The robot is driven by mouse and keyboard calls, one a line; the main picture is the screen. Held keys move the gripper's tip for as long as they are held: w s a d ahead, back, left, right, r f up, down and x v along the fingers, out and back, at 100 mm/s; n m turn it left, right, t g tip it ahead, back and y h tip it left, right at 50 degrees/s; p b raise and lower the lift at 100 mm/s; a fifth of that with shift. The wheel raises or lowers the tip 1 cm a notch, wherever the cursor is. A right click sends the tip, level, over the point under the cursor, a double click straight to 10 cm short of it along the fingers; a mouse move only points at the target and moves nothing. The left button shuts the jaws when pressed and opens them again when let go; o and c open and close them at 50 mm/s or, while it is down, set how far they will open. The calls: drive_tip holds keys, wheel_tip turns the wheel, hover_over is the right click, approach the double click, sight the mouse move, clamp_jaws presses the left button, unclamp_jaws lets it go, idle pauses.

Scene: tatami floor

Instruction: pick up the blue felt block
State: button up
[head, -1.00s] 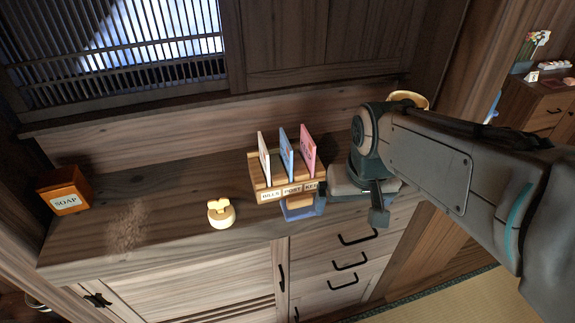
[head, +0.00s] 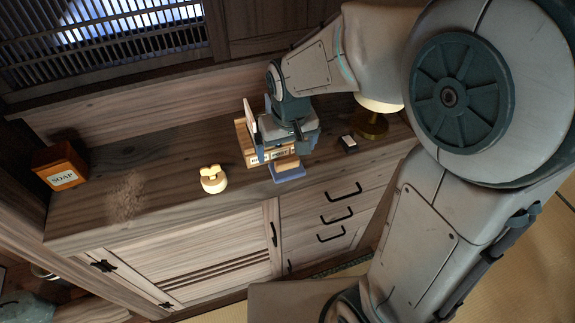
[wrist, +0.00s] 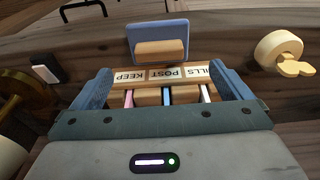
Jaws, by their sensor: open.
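The blue felt block (head: 288,175) has a wooden grip on top and lies at the front edge of the cabinet top, just in front of the letter rack. In the wrist view the felt block (wrist: 157,27) is at top centre, beyond my fingertips and apart from them. My gripper (wrist: 165,78) is open, with one blue-padded finger on each side of the wooden letter rack (wrist: 186,73). Pink, blue and white cards stand in the rack between the fingers. In the head view my gripper (head: 285,147) covers much of the rack; whether it touches the rack cannot be told.
A cream round object (head: 213,180) stands left of the rack, and a soap box (head: 62,164) at the far left. A small black-and-white item (head: 347,144) and a brass-based lamp (head: 370,124) stand to the right. The cabinet top (head: 165,160) between soap box and cream object is mostly clear.

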sight(287, 161)
wheel_tip(287, 161, down, 4)
drive_tip(key=shift+s+f+p, duration=0.1)
drive_tip(key=shift+f+p, duration=0.05)
drive_tip(key=shift+p, duration=0.25)
drive_tip(key=shift+f, duration=0.45)
drive_tip(key=c, duration=1.1)
